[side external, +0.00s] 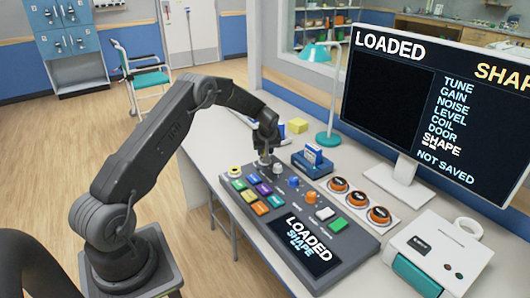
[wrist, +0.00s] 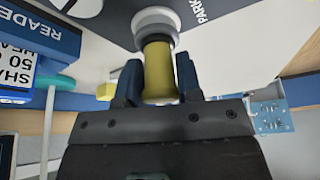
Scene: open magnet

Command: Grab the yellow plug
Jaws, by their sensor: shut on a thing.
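My gripper (side external: 264,158) is low over the back left part of the dark control panel (side external: 345,262). In the wrist view, my gripper (wrist: 160,78) has one finger on each side of the yellow plug (wrist: 158,68) and is shut on it. A pale grey and white collar (wrist: 154,20) sits at the plug's far end, against the dark panel near the word PARK. I cannot tell whether the plug is still seated there. In the side view the plug is hidden by my gripper.
A blue card holder (side external: 312,163) marked READER stands close right of my gripper. A yellow block (side external: 298,125) lies behind. Colored buttons (side external: 262,208), orange knobs (side external: 339,185), a monitor (side external: 435,110) and a teal lamp (side external: 328,138) crowd the desk.

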